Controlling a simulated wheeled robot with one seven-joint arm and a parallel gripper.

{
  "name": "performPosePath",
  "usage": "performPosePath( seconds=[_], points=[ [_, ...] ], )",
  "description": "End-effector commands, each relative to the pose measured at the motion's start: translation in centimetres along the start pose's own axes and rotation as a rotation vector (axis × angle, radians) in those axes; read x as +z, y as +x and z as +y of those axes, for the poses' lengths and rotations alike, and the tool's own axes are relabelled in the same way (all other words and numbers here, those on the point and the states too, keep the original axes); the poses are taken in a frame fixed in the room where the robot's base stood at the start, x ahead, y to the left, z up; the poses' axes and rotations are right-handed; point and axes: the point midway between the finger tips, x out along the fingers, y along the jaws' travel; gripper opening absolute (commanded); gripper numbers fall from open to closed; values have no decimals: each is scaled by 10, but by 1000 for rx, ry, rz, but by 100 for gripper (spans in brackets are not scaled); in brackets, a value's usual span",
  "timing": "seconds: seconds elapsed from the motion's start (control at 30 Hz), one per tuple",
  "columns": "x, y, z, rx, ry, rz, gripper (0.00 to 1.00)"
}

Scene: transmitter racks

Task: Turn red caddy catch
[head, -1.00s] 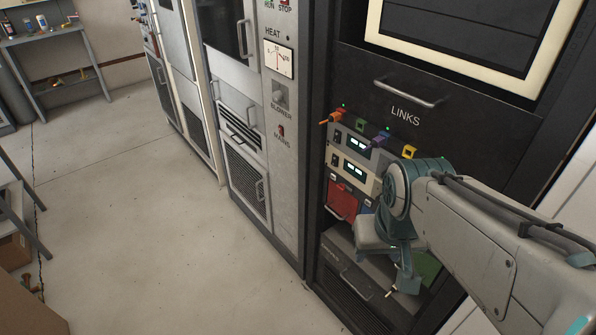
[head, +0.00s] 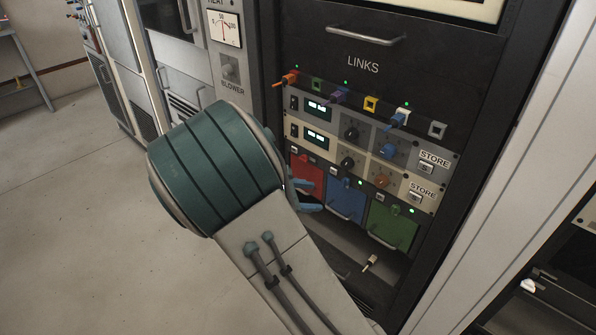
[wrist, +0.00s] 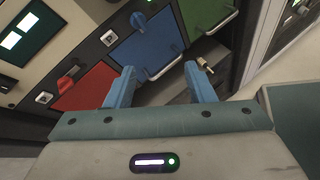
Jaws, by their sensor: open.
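The red caddy (head: 308,178) is at the left of a row of three caddies low in the rack, partly hidden by my arm in the head view. In the wrist view the red caddy (wrist: 88,88) is at left, with a small red catch (wrist: 67,82) by its upper edge. The blue caddy (wrist: 155,45) and green caddy (wrist: 207,18) follow to the right. My gripper (wrist: 160,82) is open and empty, its blue fingers apart. The left finger overlaps the red caddy's right side in view; contact cannot be told. In the head view the fingers (head: 306,195) are mostly hidden.
Above the caddies are panels with lit displays (head: 317,108), knobs and a row of coloured plugs (head: 338,96). A drawer handle (head: 366,38) is higher up. A pale plug (head: 370,263) sticks out below the caddies. Open floor (head: 80,220) lies to the left.

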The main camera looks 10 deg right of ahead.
Motion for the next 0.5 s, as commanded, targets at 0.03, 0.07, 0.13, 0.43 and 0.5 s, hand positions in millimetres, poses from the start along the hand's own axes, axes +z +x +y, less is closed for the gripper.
performPosePath(
  seconds=[0.03,0.07,0.13,0.43,0.5],
  points=[
    [-21,-4,11,75,-79,-67,49],
    [-28,-8,18,116,-122,-104,49],
    [-43,-19,34,205,-209,-188,49],
    [-78,-63,70,428,-404,-413,49],
    [-80,-65,73,440,-416,-427,49]
  ],
)
